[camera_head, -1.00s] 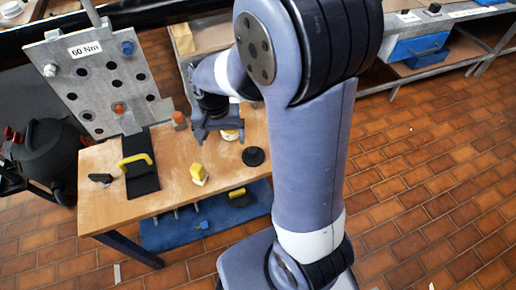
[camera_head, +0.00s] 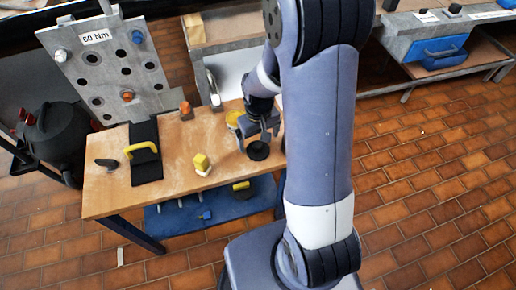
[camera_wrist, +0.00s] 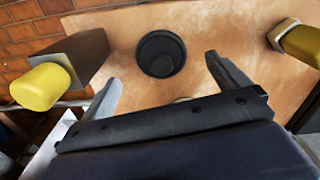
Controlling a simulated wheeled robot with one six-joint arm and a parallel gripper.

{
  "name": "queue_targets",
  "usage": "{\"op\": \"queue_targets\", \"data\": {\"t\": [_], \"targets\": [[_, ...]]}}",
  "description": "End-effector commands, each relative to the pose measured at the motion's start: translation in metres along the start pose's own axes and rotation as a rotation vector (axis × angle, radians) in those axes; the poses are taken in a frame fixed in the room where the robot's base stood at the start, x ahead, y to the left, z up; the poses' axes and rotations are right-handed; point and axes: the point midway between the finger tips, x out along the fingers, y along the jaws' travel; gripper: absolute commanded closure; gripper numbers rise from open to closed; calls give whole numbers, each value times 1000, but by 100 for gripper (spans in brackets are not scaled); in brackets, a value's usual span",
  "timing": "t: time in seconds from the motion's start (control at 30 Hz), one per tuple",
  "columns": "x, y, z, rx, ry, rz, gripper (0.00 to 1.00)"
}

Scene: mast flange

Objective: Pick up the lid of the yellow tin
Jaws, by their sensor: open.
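The yellow-topped tin (camera_head: 233,119) stands towards the back right of the wooden table in the head view, partly covered by my gripper. I cannot tell whether its yellow top is a separate lid. My gripper (camera_head: 259,138) is open and empty, just right of the tin and over the area by a black round disc (camera_head: 258,151). In the wrist view my gripper (camera_wrist: 161,70) has its fingers spread, with the black disc (camera_wrist: 161,53) seen beyond and between them.
A yellow block (camera_head: 201,164), an orange-topped piece (camera_head: 186,110) and a black pad (camera_head: 145,163) with a yellow handle stand on the table. A perforated metal plate (camera_head: 110,70) rises behind. In the wrist view a yellow-ended block (camera_wrist: 42,86) stands near the left finger.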

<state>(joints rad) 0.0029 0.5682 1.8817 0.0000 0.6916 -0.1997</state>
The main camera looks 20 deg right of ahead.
Motion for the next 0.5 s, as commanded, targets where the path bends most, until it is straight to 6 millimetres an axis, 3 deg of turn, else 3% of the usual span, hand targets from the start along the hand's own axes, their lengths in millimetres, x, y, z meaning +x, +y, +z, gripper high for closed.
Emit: {"op": "queue_targets", "data": {"t": [0.3,0.5], "targets": [[41,-1,-2,0,-4,-1,5],[50,0,-3,1,0,0,5]]}}
